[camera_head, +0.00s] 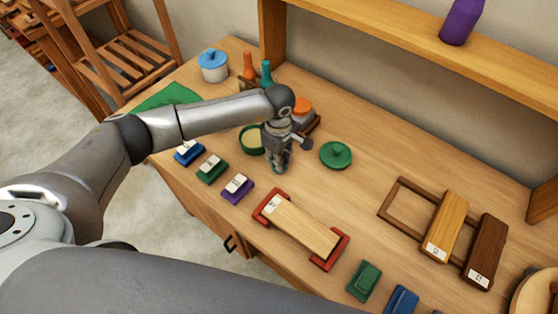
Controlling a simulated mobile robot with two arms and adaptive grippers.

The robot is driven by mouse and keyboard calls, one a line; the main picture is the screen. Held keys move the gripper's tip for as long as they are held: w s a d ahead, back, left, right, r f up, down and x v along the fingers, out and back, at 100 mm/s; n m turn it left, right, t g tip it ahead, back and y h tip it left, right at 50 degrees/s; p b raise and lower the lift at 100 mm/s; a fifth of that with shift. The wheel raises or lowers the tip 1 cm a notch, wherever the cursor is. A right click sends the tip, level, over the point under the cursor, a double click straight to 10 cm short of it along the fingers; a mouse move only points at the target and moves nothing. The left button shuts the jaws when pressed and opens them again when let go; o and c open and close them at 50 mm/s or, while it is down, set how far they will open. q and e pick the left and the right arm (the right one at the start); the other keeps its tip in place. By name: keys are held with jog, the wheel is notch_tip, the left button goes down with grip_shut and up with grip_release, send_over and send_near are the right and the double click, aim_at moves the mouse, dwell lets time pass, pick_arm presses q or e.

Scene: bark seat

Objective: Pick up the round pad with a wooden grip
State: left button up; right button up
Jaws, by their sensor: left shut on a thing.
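My left gripper (278,160) points down over the workbench, just right of an open round green tin (250,146) with pale contents. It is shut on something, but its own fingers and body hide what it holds. I cannot make out the round pad with a wooden grip anywhere in this view. A round green lid with a small knob (336,154) lies flat to the right of the gripper, apart from it. My right gripper is not in view.
Blue, green and purple blocks (236,188) line the front edge. A wooden plank on red supports (305,224) lies in front. An orange-topped jar (302,108) and bottles (266,72) stand behind. Planks and a frame (398,222) are at right. Bench is clear around the lid.

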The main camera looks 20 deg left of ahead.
pick_arm(q)
jog(key=shift+r, duration=0.1)
jog(key=shift+r+b, duration=0.55)
jog(key=shift+b, duration=0.15)
jog(key=s+r+b, duration=0.6)
jog(key=s+r, duration=0.5)
jog(key=s, duration=0.3)
jog(key=shift+d+r, duration=0.35)
jog(key=shift+o, duration=1.4)
jog(key=c, duration=0.3)
